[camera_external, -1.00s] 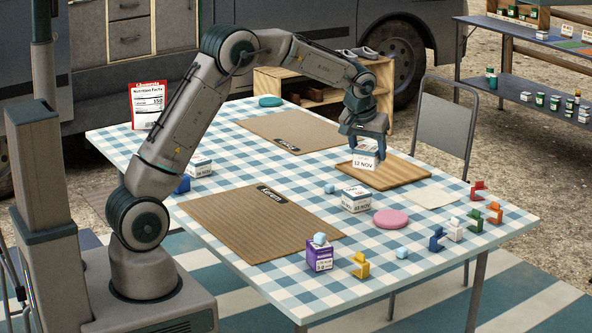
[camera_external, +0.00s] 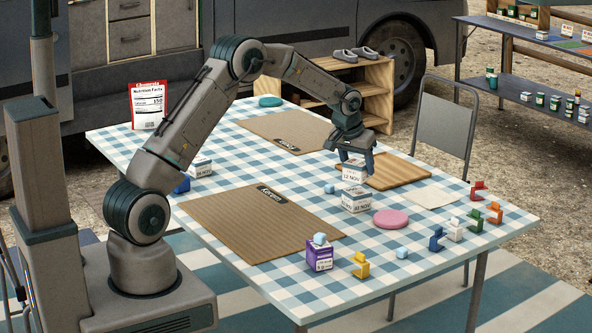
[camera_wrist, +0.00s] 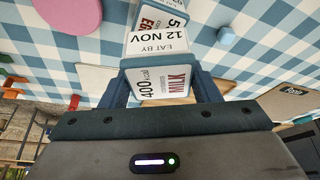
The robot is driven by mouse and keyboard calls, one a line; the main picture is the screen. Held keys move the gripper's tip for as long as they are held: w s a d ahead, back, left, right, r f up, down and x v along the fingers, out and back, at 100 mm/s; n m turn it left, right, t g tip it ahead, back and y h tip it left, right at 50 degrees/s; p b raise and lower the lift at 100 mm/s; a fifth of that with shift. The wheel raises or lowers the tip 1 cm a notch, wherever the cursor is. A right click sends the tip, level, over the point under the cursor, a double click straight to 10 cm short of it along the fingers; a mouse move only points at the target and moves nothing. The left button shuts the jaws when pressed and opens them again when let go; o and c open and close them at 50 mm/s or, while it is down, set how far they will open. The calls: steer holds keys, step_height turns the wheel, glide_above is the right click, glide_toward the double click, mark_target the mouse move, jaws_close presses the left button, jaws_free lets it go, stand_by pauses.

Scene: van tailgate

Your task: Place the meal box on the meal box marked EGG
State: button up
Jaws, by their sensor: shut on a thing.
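My gripper (camera_external: 357,160) is shut on a white meal box (camera_external: 354,173). In the wrist view the held meal box (camera_wrist: 160,72) reads MILK, 400 kcal and EAT BY 12 NOV. A second white meal box (camera_external: 356,201) stands on the checked cloth just below it in the external view. In the wrist view this lower box (camera_wrist: 150,18) shows part of a label that looks like EGG. The held box looks roughly upright and hides part of the lower box's top. I cannot tell whether the two boxes touch.
A wooden board (camera_external: 400,172) lies behind and right of the boxes. A pink disc (camera_external: 391,219) and a small blue cube (camera_external: 329,188) are close by. A brown mat (camera_external: 250,228), a purple box (camera_external: 319,259) and several coloured hooks lie farther off.

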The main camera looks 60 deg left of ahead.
mark_target(357, 175)
steer(key=shift+f, duration=1.65)
steer(key=o, duration=1.1)
steer(key=shift+c, duration=0.2)
